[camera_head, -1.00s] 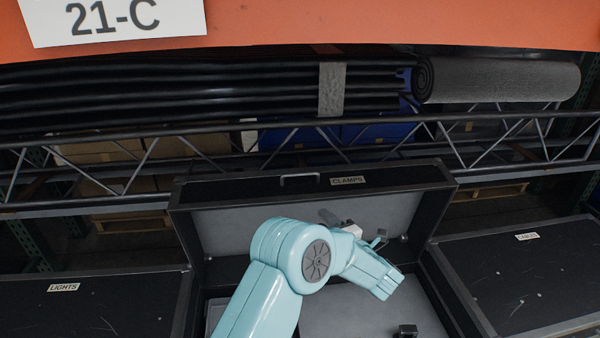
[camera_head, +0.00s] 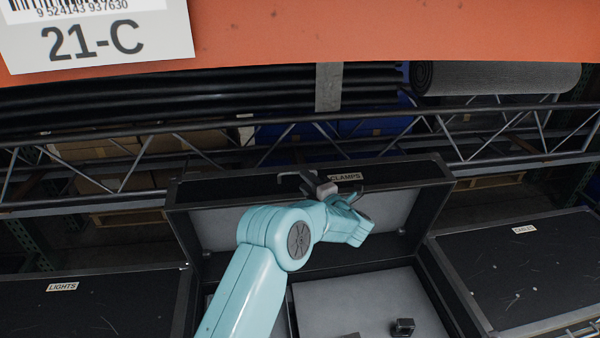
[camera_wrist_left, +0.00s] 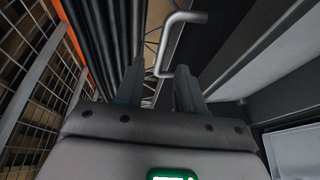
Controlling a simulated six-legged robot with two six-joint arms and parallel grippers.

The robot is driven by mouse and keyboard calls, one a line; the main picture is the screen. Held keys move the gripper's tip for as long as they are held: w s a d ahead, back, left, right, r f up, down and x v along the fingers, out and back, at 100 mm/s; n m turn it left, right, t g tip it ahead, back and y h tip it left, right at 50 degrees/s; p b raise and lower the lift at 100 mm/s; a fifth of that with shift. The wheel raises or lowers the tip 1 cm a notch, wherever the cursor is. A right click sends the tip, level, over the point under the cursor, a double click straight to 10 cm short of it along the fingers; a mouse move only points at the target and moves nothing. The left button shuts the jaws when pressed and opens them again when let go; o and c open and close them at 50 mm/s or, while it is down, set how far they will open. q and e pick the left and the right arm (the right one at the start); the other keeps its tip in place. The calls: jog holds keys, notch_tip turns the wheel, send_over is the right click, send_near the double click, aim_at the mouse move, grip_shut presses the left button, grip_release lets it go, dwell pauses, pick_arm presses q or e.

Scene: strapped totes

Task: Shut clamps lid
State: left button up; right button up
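The clamps case stands open, its lid (camera_head: 400,172) raised at the back with the CLAMPS label (camera_head: 345,177) on its edge. The lid's pale metal handle (camera_head: 290,149) sticks up from that edge; it also shows in the left wrist view (camera_wrist_left: 178,20). My left gripper (camera_head: 308,181) is at the lid's edge by the handle. In the left wrist view my fingers (camera_wrist_left: 158,85) are apart, with the handle's bent end at the gap between their tips. I cannot tell whether they touch it. My right gripper is not in view.
The case's grey interior (camera_head: 365,298) holds a small black item (camera_head: 403,327). Closed black cases stand on both sides, the LIGHTS case (camera_head: 110,305) at left and a labelled case (camera_head: 525,270) at right. A metal truss (camera_head: 440,150) and shelf goods lie behind the lid.

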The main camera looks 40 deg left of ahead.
aim_at(296, 173)
pick_arm(q)
jog(key=shift+p+x, duration=0.3)
jog(key=shift+x, duration=1.85)
jog(key=shift+f, duration=0.1)
grip_shut()
